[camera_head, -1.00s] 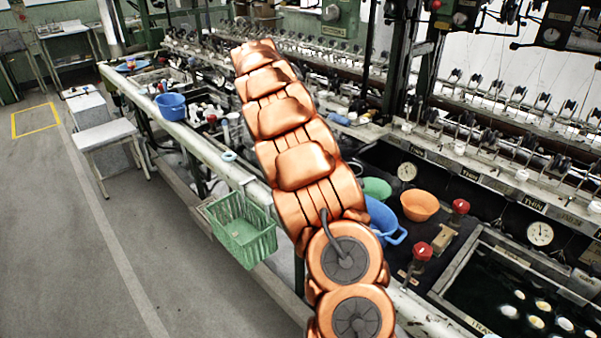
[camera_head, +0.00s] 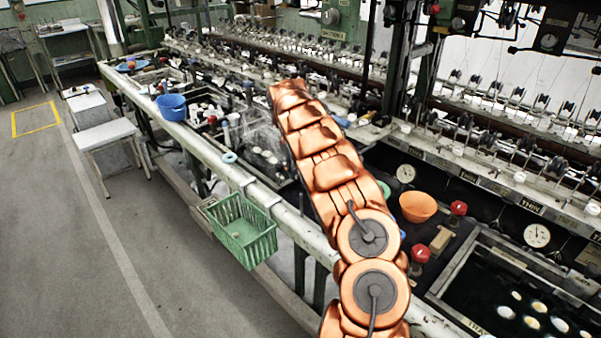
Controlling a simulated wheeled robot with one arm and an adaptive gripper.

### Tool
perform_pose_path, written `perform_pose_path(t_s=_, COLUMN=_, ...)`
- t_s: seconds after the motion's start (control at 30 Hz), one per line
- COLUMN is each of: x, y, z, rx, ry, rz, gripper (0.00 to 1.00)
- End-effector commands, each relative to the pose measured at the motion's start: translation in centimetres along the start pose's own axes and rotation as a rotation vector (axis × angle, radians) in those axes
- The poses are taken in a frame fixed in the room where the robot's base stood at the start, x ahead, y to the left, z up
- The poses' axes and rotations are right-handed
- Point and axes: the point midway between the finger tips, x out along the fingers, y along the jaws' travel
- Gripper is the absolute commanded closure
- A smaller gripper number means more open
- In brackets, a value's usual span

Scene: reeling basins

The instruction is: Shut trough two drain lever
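Red knobs stand on the bench at the right: one red knob (camera_head: 458,208) sits behind the orange bowl's right side, and a nearer red knob (camera_head: 420,253) is just right of my arm. I cannot tell whether either belongs to the trough two drain lever, and no number for trough two is readable. A dark water-filled trough (camera_head: 458,270) with pale cocoons lies at the lower right. My copper arm crosses the middle of the view and reaches away over the bench. My gripper is not visible at its far end.
An orange bowl (camera_head: 417,207) sits right of my arm. A green basket (camera_head: 240,232) hangs on the bench's front rail (camera_head: 262,198). A blue basin (camera_head: 172,106) and a white stool (camera_head: 106,134) are farther left. The grey floor (camera_head: 70,250) at left is clear.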

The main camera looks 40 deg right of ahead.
Motion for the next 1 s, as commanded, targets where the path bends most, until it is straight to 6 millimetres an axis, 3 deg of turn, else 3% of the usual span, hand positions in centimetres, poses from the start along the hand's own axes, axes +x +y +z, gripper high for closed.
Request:
perform_pose_path(t_s=0.23, x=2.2, y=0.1, z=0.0, rx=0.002, ry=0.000, rz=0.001, gripper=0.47)
perform_pose_path(t_s=0.57, x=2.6, y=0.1, z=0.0, rx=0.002, ry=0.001, rz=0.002, gripper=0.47)
perform_pose_path(t_s=1.0, x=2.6, y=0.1, z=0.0, rx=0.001, ry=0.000, rz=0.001, gripper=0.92)
